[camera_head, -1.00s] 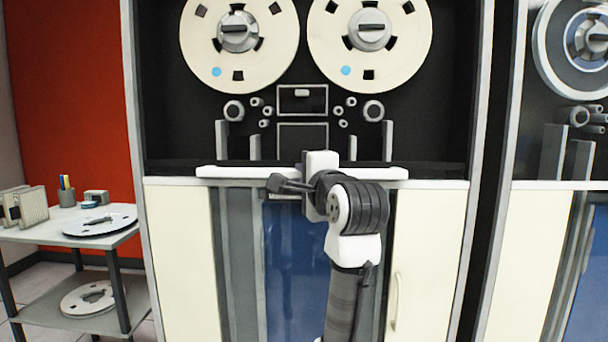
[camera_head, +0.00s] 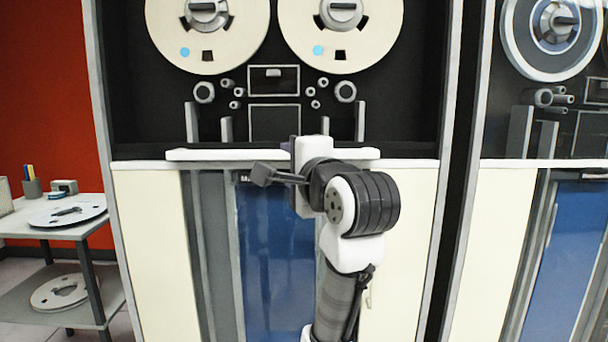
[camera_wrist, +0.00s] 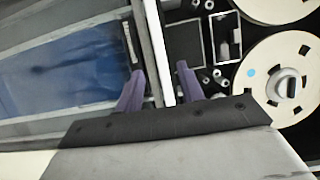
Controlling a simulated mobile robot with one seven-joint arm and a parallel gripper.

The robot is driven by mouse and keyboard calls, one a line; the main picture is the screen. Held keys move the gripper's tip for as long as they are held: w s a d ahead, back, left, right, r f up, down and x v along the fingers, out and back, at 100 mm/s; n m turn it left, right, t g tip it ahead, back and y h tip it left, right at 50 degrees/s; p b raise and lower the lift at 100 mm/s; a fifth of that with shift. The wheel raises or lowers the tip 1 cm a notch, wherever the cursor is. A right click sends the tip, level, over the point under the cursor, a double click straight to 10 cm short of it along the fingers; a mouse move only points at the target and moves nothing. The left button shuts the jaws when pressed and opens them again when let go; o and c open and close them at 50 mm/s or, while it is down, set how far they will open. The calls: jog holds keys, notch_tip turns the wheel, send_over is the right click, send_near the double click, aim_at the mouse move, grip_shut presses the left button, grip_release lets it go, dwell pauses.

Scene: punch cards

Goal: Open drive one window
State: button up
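Drive one is the tall cabinet in the middle of the head view, with two cream reels (camera_head: 207,30) behind its window opening. A white horizontal bar (camera_head: 215,155) runs along the bottom edge of that opening; I cannot tell whether glass covers the reels. My gripper is at this bar, right of its middle, mostly hidden behind my wrist in the head view. In the wrist view, the purple fingers of my gripper (camera_wrist: 160,82) are apart, one on each side of the white bar (camera_wrist: 157,40). Gaps show beside the bar, and contact is not clear.
Below the bar are cream doors (camera_head: 155,255) and a blue panel (camera_head: 270,265). A second drive (camera_head: 555,120) stands close on the right. A small table (camera_head: 20,228) with a reel and pen cup stands at the left.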

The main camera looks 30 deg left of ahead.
jog(key=v, duration=0.6)
jog(key=shift+s+d, duration=0.1)
jog(key=shift+d, duration=0.05)
